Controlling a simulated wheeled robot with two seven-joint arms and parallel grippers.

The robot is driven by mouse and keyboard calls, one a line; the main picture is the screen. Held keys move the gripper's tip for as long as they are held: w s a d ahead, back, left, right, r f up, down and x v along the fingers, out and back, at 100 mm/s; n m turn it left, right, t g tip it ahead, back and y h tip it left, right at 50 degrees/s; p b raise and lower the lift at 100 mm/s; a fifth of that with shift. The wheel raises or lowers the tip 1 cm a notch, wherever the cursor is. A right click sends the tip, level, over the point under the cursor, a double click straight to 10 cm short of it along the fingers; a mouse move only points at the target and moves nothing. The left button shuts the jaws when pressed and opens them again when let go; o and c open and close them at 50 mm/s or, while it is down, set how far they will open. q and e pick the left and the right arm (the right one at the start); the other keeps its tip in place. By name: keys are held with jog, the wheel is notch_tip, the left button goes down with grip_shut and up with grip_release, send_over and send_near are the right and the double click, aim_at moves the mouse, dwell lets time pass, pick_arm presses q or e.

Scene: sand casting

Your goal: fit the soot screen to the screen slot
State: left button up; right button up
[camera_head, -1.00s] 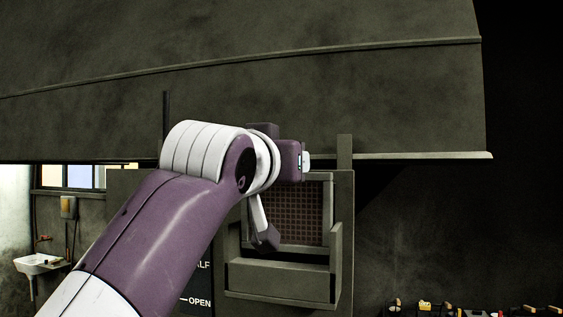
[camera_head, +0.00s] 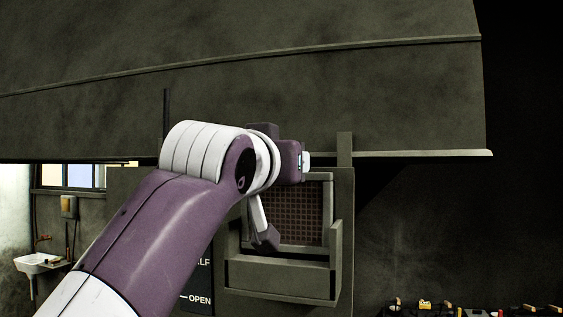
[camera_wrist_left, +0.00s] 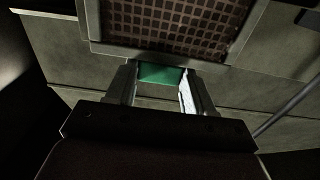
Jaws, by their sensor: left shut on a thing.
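The soot screen (camera_head: 299,212) is a brown mesh panel in a pale frame. In the head view it stands upright behind the front wall of the grey screen slot (camera_head: 283,280), between its side posts. My arm covers its left part. I cannot tell whether its lower edge is seated. In the left wrist view the screen (camera_wrist_left: 178,22) fills the top. My left gripper (camera_wrist_left: 160,76) is shut on a green tab at the screen's frame edge, one finger on each side. In the head view the fingers are mostly hidden. My right gripper is out of view.
A large grey hood (camera_head: 250,95) hangs above the slot, its lower edge close over my wrist. A dark sign (camera_head: 197,285) reading OPEN is left of the slot. A sink (camera_head: 40,263) stands far left. Small items (camera_head: 425,305) line the lower right.

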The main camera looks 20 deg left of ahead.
aim_at(284, 198)
pick_arm(q)
jog(key=shift+f+b, duration=2.4)
jog(key=shift+f, duration=0.2)
jog(key=o, duration=1.4)
jog(key=shift+c, duration=0.2)
jog(key=shift+s+f, duration=0.1)
jog(key=shift+s, duration=0.25)
jog(key=s+b, duration=0.2)
jog(key=s, duration=1)
jog(key=shift+a, duration=0.25)
